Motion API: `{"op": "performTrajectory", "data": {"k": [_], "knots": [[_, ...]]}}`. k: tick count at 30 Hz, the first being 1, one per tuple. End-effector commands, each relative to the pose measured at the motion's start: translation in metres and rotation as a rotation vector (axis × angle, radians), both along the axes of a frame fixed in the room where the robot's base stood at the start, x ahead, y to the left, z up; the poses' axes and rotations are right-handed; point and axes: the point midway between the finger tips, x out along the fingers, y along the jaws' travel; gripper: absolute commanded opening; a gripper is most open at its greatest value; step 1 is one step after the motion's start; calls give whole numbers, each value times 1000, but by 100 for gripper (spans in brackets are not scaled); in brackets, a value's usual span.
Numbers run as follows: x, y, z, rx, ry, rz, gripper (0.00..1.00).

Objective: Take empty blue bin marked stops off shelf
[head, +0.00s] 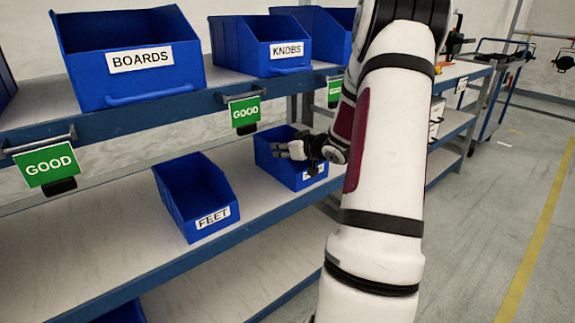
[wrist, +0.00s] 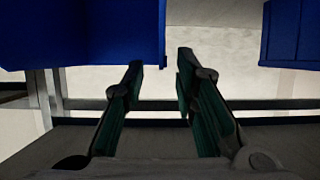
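A blue bin (head: 268,154) stands on the lower shelf, right of the FEET bin. My gripper and arm partly cover it and its white label, so I cannot read the label fully. What I see of its inside looks empty. My gripper (head: 288,150) is over this bin's opening in the head view. In the wrist view, my gripper (wrist: 161,62) is open, its two fingers apart. Blue bin walls fill the upper left (wrist: 85,35) there, with an edge ending between the fingertips. I cannot tell whether the fingers touch it.
The empty FEET bin (head: 195,187) sits just left on the same shelf. The BOARDS (head: 130,75) and KNOBS (head: 255,48) bins stand on the shelf above, whose blue beam carries green GOOD signs (head: 48,165). Another blue wall (wrist: 285,35) shows upper right in the wrist view.

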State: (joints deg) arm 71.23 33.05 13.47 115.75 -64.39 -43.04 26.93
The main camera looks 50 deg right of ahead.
Motion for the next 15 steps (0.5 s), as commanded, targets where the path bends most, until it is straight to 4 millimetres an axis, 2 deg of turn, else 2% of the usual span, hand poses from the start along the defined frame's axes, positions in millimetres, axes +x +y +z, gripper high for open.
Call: {"op": "performTrajectory", "data": {"k": [8, 15], "knots": [[19, -4, -7, 0, -1, 0, 27], [50, -11, -16, -2, 0, 1, 27]]}}
